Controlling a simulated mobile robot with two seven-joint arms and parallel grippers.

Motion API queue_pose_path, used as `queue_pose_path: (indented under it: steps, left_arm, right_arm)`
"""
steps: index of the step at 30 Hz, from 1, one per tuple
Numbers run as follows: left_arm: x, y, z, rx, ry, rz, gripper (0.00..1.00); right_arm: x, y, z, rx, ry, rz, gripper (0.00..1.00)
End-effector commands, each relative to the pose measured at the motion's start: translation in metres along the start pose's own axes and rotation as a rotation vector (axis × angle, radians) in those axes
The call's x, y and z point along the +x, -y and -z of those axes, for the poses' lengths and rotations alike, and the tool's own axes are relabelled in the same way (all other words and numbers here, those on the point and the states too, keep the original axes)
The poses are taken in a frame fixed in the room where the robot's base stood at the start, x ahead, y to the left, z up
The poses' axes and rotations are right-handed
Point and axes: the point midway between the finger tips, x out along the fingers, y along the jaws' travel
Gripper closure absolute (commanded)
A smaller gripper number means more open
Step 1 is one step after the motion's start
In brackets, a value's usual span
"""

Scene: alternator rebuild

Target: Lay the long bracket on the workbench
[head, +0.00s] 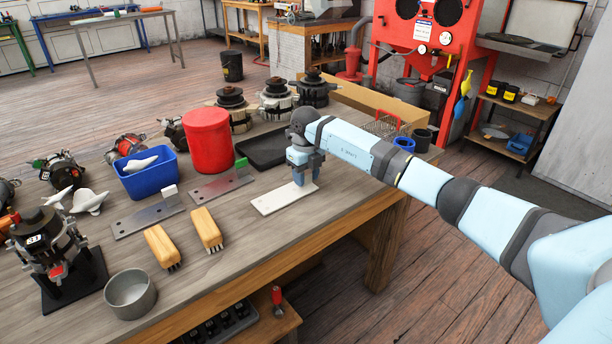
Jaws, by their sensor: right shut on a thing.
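A long pale flat bracket (272,203) with a small hole near its left end is in the middle right of the workbench (335,215). It is level, on or very close to the wooden top; I cannot tell whether it touches. My right gripper (299,180) points straight down over its right part and is shut on it. The fingers hide the spot where they hold it. My left gripper is not in view.
Two grey plates, one with a green end (221,186) and one with a white end (147,216), lie to the left. Two brushes (162,247), a grey bowl (130,294), a blue bin (152,176), a red canister (208,140) and a black tray (262,150) stand around. The front right is clear.

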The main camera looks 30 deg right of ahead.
Motion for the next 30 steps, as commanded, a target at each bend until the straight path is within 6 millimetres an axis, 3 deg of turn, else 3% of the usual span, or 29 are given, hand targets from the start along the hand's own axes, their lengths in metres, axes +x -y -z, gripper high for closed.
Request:
queue_pose_path:
  steps: [1,2,5,13,17,30]
  left_arm:
    - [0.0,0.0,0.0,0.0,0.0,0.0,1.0]
    - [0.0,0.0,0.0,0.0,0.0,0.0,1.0]
    - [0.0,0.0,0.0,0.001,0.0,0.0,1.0]
    - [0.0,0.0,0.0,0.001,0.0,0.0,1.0]
    - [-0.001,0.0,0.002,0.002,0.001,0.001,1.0]
    - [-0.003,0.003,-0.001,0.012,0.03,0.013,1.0]
  right_arm:
    - [-0.001,0.0,-0.001,0.0,0.003,-0.001,1.0]
    - [0.001,0.0,0.0,0.0,0.0,0.0,0.57]
    - [0.001,0.0,0.0,0.0,0.0,0.0,0.34]
    - [0.0,0.0,0.0,0.0,0.0,0.0,0.34]
    - [-0.01,0.001,-0.001,0.001,0.003,0.0,0.34]
    - [-0.097,0.001,0.0,0.001,0.002,0.001,0.34]
